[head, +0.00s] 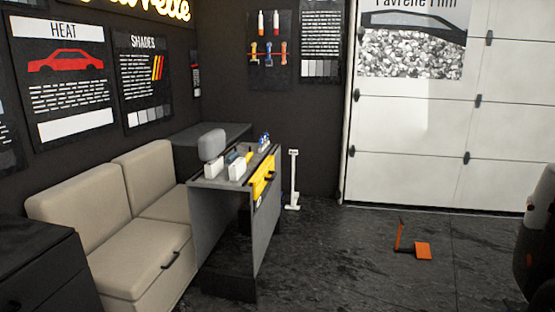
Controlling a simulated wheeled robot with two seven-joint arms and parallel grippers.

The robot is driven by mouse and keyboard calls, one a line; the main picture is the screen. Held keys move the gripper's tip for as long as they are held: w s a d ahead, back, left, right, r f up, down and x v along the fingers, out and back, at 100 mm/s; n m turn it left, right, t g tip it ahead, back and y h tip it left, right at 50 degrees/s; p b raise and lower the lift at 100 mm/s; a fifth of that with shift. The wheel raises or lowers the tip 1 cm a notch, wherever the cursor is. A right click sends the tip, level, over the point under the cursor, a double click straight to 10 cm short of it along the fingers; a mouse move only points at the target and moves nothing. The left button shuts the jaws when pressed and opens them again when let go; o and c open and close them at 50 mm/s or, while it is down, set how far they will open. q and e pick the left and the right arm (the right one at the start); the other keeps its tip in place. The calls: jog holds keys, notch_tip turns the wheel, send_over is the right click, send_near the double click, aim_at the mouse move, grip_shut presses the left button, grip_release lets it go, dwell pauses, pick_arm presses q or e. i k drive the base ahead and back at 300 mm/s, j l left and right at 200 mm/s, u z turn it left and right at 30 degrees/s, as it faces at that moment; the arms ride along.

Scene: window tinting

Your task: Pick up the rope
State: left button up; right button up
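I cannot make out a rope anywhere in the head view. A small thin black item (171,260) lies on the seat of the beige sofa, too small to identify. Neither of my grippers is in view, so I cannot see whether they hold anything.
The beige sofa (133,257) stands at left behind a dark cabinet (45,262). A grey counter (222,235) holds white boxes. An orange item (422,250) lies on the open dark floor (350,270) before a white garage door (415,128). A dark object (538,240) cuts in at right.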

aim_at(250, 154)
jog(key=i+z, duration=0.15)
jog(key=i, duration=4.35)
